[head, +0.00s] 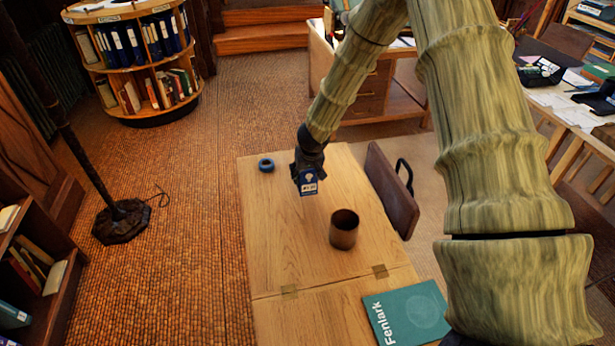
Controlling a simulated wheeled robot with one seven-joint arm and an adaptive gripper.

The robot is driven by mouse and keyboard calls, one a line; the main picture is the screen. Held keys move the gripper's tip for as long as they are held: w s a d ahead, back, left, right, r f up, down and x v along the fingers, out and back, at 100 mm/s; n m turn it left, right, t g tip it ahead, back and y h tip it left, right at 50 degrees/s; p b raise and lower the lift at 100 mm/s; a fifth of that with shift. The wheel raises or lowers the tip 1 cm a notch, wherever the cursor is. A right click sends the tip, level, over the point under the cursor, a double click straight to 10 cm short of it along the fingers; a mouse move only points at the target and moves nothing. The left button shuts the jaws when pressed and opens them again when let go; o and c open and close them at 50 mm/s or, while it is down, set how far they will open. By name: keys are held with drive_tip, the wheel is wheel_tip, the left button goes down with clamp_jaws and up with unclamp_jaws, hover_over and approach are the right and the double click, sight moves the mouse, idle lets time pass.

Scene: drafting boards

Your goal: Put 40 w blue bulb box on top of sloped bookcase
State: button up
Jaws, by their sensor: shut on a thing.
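My gripper (307,167) is shut on a small blue and white box (308,186) with a bulb picture, which looks like the 40 w blue bulb box. Its print is too small to read. The box is over the far part of the wooden table; I cannot tell whether it touches the top. A dark wooden bookcase (62,292) with books stands at the lower left, partly cut off by the frame. I cannot tell for sure whether it is the sloped bookcase.
The wooden table (285,225) bears a blue ring (266,165), a brown cup (344,229) and a teal book (406,314). A brown bag (390,190) is at its right edge. A round bookcase (145,60) and a pole base (121,221) stand left. Carpet between is clear.

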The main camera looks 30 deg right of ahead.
sight(308, 179)
drive_tip(key=shift+w+d, duration=0.15)
drive_tip(key=shift+d, duration=0.25)
drive_tip(key=shift+f+p, duration=0.6)
drive_tip(key=shift+f, duration=1.15)
drive_tip(key=shift+f, duration=0.1)
drive_tip(key=o, duration=1.1)
drive_tip(key=shift+r, duration=0.2)
